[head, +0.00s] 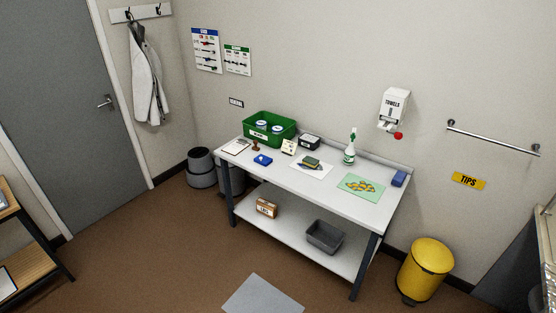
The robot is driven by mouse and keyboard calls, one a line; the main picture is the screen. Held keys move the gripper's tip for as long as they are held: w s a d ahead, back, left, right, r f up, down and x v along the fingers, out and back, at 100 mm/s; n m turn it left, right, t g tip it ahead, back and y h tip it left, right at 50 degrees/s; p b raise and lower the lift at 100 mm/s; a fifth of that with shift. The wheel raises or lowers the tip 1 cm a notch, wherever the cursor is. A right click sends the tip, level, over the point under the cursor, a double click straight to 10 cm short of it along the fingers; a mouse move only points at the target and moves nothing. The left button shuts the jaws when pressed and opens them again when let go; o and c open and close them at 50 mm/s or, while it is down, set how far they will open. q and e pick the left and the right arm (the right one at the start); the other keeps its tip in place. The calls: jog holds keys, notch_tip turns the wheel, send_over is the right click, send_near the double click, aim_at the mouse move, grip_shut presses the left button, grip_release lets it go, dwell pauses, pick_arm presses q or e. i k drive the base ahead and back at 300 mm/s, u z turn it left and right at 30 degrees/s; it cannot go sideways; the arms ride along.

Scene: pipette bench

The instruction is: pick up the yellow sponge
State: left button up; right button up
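A small block with a dark green top and a yellowish side, which looks like the sponge (311,161), lies on a white sheet (322,172) near the middle of the white bench (290,182). It is small in the head view and its details are hard to tell. A dark item lies beside it on the sheet. Neither of my grippers is in view, and the bench is some distance away.
On the bench are a green crate (287,133), a spray bottle (349,150), a green mat (345,190) with several yellow pieces, and blue blocks (399,178). A yellow bin (426,266) stands right. A grey floor mat (262,297) lies in front.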

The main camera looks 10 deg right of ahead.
aim_at(310, 162)
jog(key=u, duration=0.45)
jog(key=i, duration=0.65)
jog(key=u, duration=0.25)
